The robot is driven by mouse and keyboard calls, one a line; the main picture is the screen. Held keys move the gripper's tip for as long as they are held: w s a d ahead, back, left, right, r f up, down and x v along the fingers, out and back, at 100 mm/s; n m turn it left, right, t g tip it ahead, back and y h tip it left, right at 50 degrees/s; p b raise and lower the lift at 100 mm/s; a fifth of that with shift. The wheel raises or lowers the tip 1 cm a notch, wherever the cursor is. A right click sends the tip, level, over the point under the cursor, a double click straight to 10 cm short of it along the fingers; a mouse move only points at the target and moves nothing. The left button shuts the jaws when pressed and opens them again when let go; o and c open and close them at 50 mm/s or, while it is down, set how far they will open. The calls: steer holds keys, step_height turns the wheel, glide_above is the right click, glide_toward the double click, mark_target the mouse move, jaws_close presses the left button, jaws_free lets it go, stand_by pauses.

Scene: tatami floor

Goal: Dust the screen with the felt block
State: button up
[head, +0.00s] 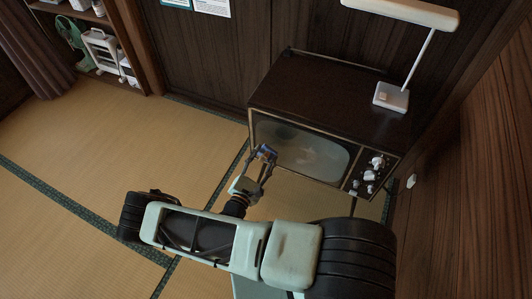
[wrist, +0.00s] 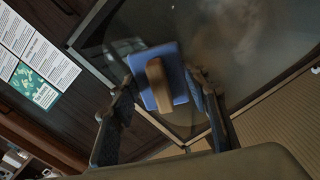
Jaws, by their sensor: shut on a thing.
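The television screen (head: 335,157) is dark grey glass with paler dusty smears across its middle. It fills much of the wrist view (wrist: 240,75), with pale patches near the top. The felt block (head: 264,149) is blue with a brown grip bar; in the wrist view the blue block (wrist: 174,90) lies between my fingers. My gripper (wrist: 161,84) is shut on it. In the head view my gripper (head: 263,161) is in front of the screen's lower left part. I cannot tell whether the felt touches the glass; its far face is hidden.
The screen sits in a dark wooden television cabinet (head: 310,88), with knobs (head: 372,172) right of the glass. A white lamp (head: 391,97) stands on top. A wooden wall (head: 465,190) is close on the right. Tatami floor (head: 110,140) is open to the left, before a shelf (head: 110,48).

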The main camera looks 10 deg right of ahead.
steer(key=shift+v, duration=1.5)
